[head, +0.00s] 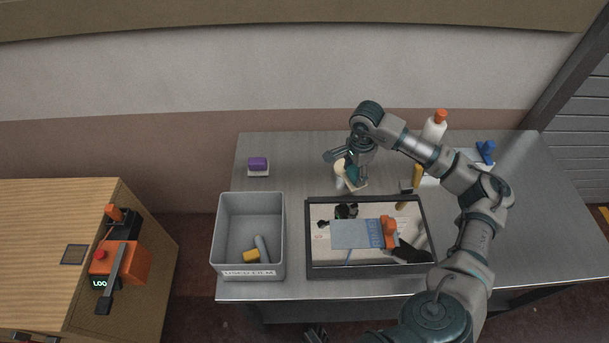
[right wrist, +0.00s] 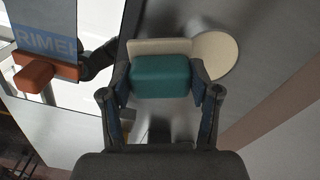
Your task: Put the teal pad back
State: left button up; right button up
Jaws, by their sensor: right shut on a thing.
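The teal pad (head: 354,173) is between the fingers of my right gripper (head: 350,163), at the back middle of the grey table. In the right wrist view the teal block (right wrist: 161,76) is held between both fingertips of the right gripper (right wrist: 162,88). A cream holder plate (head: 358,184) lies directly under or against the pad; it also shows beyond the pad in the right wrist view (right wrist: 150,46). I cannot tell whether pad and plate touch. A dark shape at the bottom edge looks like my left gripper (head: 316,334), mostly cut off.
A white pot with a cream lid (head: 340,169) stands close left of the pad. A purple pad (head: 258,163) rests on its own holder. A grey bin (head: 223,235) and black-framed tray (head: 312,270) are in front. An orange-capped bottle (head: 434,130) stands behind.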

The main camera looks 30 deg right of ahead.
jog(key=shift+w+a+f, duration=0.1)
jog(key=shift+f, duration=0.35)
jog(key=w+a, duration=0.2)
jog(key=w, duration=0.2)
jog(key=w+a+f+b, duration=0.1)
jog(key=w+a, duration=0.2)
jog(key=w, duration=0.1)
jog(key=w+a, duration=0.2)
jog(key=w, duration=0.3)
jog(key=shift+a+f, duration=0.3)
jog(key=shift+a, duration=0.05)
jog(key=shift+w+a, duration=0.2)
jog(key=shift+w, duration=0.05)
notch_tip(320, 180, down, 3)
jog(key=shift+f+b, duration=0.1)
jog(key=shift+b, duration=0.4)
jog(key=shift+d+f, duration=0.1)
jog(key=shift+f, duration=0.15)
jog(key=shift+c, duration=0.6)
pick_arm(q)
jog(key=w+d+r+t+h, duration=0.1)
jog(key=w+d+r+t, duration=0.1)
jog(key=w+t, duration=0.2)
jog(key=w, duration=0.3)
jog(key=shift+w+d, duration=0.15)
jog(key=shift+d, duration=0.2)
